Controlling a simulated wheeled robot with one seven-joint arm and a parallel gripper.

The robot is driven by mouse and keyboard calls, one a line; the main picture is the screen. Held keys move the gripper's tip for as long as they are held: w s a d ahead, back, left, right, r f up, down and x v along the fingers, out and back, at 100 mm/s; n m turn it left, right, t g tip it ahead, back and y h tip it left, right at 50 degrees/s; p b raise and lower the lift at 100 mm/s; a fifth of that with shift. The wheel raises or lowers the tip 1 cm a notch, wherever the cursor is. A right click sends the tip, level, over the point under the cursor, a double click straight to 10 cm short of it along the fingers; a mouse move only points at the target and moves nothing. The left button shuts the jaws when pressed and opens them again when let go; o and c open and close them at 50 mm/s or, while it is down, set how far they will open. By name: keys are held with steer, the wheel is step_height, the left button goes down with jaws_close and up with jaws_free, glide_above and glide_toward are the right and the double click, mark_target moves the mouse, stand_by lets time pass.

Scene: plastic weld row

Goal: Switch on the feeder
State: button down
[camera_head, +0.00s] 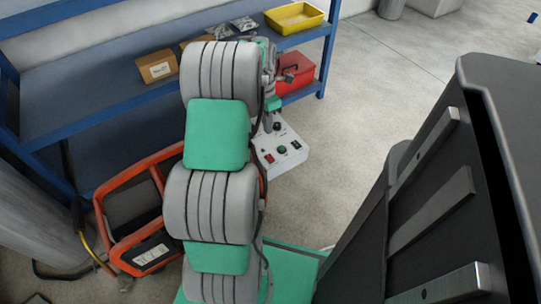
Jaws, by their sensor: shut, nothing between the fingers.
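The feeder's control box (283,155) is pale grey and stands beyond my arm, just right of it. Its top panel carries a red switch (269,158), a round green button (282,149), a dark switch (296,145) and a round black knob (277,127). My arm's thick grey links hide the box's left side. My gripper (268,112) is at the far end of the arm, close above the back of the box. It looks shut and empty, but its fingertips are mostly hidden. I cannot tell whether it touches the panel or which way the switches are set.
A blue shelf rack (100,65) stands behind, holding a cardboard box (157,66), a yellow tray (294,17) and a red case (296,75). An orange-framed unit (137,211) stands left. A large dark machine (440,180) fills the right. Floor between is clear.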

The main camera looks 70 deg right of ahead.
mark_target(272, 160)
steer(key=shift+s+f, duration=0.1)
steer(key=shift+s, duration=0.05)
steer(key=f+b, duration=0.1)
steer(key=f, duration=0.3)
steer(key=f+b, duration=0.2)
steer(key=f, duration=0.3)
steer(key=s+a+f+b, duration=0.1)
steer(key=f+b, duration=0.1)
steer(key=f, duration=0.2)
steer(key=shift+s+f, duration=0.1)
steer(key=shift+f, duration=0.25)
